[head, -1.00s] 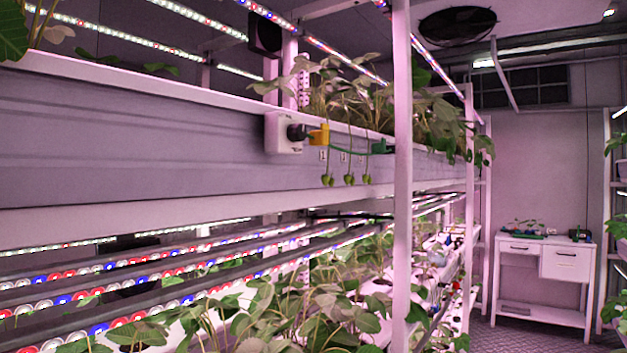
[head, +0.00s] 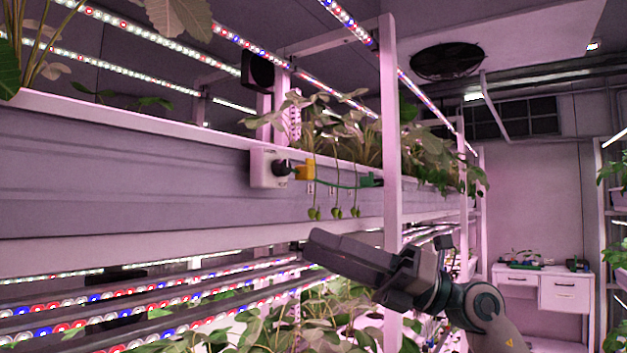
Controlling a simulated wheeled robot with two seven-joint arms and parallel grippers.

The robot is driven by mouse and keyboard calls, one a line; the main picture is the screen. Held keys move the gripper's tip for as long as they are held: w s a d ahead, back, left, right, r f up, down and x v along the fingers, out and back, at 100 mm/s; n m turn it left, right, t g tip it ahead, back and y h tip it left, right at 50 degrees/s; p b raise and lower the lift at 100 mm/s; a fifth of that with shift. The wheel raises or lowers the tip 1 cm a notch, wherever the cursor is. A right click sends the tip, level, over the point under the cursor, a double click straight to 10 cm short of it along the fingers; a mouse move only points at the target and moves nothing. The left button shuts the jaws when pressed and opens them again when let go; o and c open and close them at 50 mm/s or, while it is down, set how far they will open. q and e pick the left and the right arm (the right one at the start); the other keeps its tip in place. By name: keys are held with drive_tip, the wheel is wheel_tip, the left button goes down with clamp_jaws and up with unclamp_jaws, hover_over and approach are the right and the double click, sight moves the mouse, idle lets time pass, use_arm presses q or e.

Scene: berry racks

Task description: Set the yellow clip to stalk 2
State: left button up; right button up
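The yellow clip (head: 305,169) sits beside the dark knob (head: 282,168) of a white box (head: 264,168) on the front of the upper trough. A green cord (head: 340,185) runs from the clip to a green clip (head: 371,180) on the right. Several stalks with green berries (head: 336,212) hang below the cord, with small numbered labels (head: 311,188) behind them; the numbers are too small to read surely. My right gripper (head: 318,247) is below and apart from the berries, pointing left; its finger gap does not show. My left gripper is not in view.
A white upright post (head: 390,130) stands right of the stalks, close to my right arm. Leafy plants (head: 270,325) fill the lower shelf under LED bars (head: 150,290). A white desk (head: 543,285) stands at the back right.

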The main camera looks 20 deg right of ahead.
sight(312, 171)
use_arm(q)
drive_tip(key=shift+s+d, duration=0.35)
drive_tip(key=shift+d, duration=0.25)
use_arm(e)
drive_tip(key=s+d+r+t+h, duration=0.6)
drive_tip(key=d+r+h, duration=0.3)
drive_tip(key=d+r, duration=0.2)
drive_tip(key=shift+s+d+r+n, duration=0.2)
drive_tip(key=shift+s+r+n, duration=0.2)
drive_tip(key=shift+s+r, duration=0.35)
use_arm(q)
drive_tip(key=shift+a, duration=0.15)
use_arm(e)
drive_tip(key=shift+w, duration=0.1)
